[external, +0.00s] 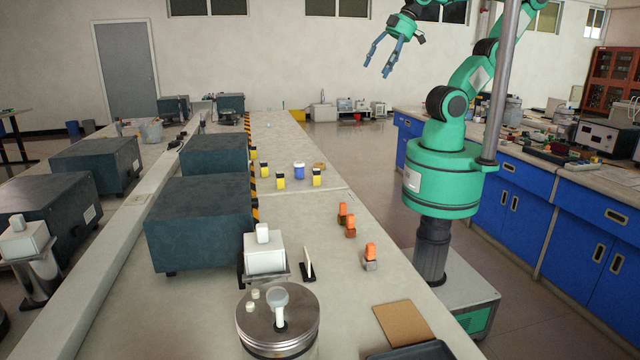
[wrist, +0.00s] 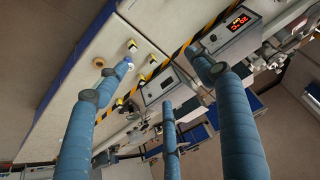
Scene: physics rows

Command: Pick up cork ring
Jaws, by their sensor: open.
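In the wrist view the cork ring (wrist: 99,62) shows at the upper left on the pale bench top, clear of the blue fingers. My gripper (external: 377,70) is open and empty, high in the air above the bench and well apart from the ring. In the wrist view its blue fingers (wrist: 163,72) are spread wide, and one fingertip overlaps the blue jar.
Several yellow bottles with black caps (external: 317,177) stand near the ring. Orange-topped small items (external: 370,256) stand along the bench's right edge. Large dark boxes (external: 201,222) line the left side. A metal pot (external: 278,322) and brown board (external: 403,323) are in front. The bench beyond the ring is mostly clear.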

